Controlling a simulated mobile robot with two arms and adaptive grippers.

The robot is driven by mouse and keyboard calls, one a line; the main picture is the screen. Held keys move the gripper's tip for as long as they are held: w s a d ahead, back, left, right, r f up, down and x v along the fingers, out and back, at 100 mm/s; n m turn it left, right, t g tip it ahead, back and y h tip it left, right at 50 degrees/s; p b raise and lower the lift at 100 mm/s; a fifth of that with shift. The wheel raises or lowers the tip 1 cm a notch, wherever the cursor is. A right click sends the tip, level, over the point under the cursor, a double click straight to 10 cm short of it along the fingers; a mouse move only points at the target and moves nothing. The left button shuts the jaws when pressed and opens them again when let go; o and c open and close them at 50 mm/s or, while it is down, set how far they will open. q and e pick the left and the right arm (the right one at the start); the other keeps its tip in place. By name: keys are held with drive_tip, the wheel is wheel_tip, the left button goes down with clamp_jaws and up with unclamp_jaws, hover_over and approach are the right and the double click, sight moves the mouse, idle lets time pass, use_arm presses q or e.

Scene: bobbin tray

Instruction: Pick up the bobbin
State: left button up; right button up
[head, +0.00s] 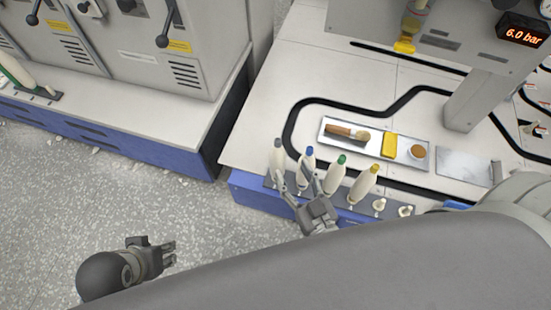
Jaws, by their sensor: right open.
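Several cream bobbins stand upright in a row on a dark strip at the bench's front edge: one with a grey top (278,157), one with a blue top (306,167), one with a green top (336,178) and one with a yellow top (363,186). My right gripper (297,180) is open at the left end of this row. Its fingers reach up around the lower part of the blue-topped bobbin; contact cannot be made out. My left gripper (170,253) is over the floor, away from the bobbins; its jaw state is unclear.
Two empty pegs (379,205) continue the strip to the right. Behind the row lies a tray (376,144) with a wooden-handled brush (346,131), a yellow block (389,146) and a small round pot (417,153). A grey post (478,100) stands at right. Open floor lies left of the bench.

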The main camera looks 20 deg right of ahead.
sight(280, 146)
drive_tip(key=w, duration=0.5)
drive_tip(key=shift+w+a+b, duration=0.35)
drive_tip(key=shift+w+b, duration=0.05)
drive_tip(key=w+b, duration=0.1)
drive_tip(key=w, duration=0.3)
drive_tip(key=shift+a, duration=0.15)
drive_tip(key=shift+w+r, duration=0.1)
drive_tip(key=shift+w, duration=0.25)
use_arm(q)
drive_tip(key=w+t, duration=0.1)
drive_tip(key=w, duration=0.1)
drive_tip(key=w+d+t, duration=0.1)
drive_tip(key=w, duration=0.1)
drive_tip(key=shift+w+d+f+h, duration=0.1)
drive_tip(key=shift+w+d+h, duration=0.05)
drive_tip(key=shift+h, duration=0.15)
use_arm(e)
drive_tip(key=shift+c, duration=0.4)
clamp_jaws()
